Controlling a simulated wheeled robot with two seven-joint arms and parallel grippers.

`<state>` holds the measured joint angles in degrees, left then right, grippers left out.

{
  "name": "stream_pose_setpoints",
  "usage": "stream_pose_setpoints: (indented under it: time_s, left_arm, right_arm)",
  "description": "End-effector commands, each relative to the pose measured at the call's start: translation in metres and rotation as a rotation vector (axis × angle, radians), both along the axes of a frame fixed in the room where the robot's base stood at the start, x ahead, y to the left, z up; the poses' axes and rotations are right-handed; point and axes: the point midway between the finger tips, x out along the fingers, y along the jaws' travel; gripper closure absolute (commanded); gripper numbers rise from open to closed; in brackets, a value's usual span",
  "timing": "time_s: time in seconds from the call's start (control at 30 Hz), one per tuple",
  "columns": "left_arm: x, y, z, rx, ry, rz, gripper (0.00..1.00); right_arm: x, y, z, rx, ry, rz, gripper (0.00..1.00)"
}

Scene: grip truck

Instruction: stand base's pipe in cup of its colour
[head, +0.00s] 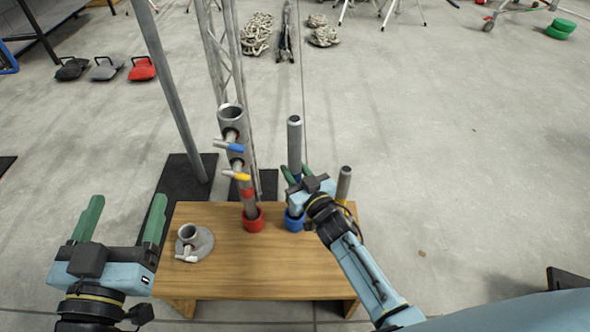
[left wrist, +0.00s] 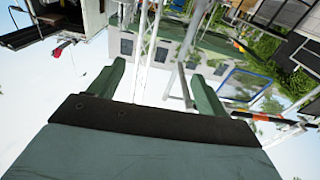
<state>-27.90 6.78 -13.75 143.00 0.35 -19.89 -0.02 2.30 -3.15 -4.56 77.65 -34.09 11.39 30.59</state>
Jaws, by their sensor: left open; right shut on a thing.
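On the wooden table (head: 260,262), a grey pipe (head: 294,135) stands about upright in the blue cup (head: 294,223). My right gripper (head: 298,174) is shut around this pipe above the cup; a little blue shows by the fingers. A thicker grey pipe (head: 232,118) with a red band, and with blue and yellow handles along it, stands in the red cup (head: 253,225). A shorter pipe (head: 344,184) stands at the right; yellow shows at its foot, mostly hidden by my arm. The grey round base (head: 203,249) has an empty socket. My left gripper (head: 126,216) is open and empty, left of the table.
A lattice truss and a slanted pole stand just behind the table. Black mats (head: 182,178) lie on the floor there. Weights (head: 142,69) and coiled chains (head: 257,35) lie farther back. The table's front is clear. The left wrist view shows only far background.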

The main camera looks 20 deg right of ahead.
Motion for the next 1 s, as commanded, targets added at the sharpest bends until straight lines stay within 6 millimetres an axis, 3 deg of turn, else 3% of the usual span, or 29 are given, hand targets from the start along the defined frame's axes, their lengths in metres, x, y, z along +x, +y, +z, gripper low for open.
stream_pose_setpoints:
  time_s: [1.0]
  left_arm:
    - [-0.004,-0.004,0.031,-0.055,-0.182,-0.012,0.23]
  right_arm:
    - [0.000,0.000,-0.009,0.002,-0.003,0.000,1.00]
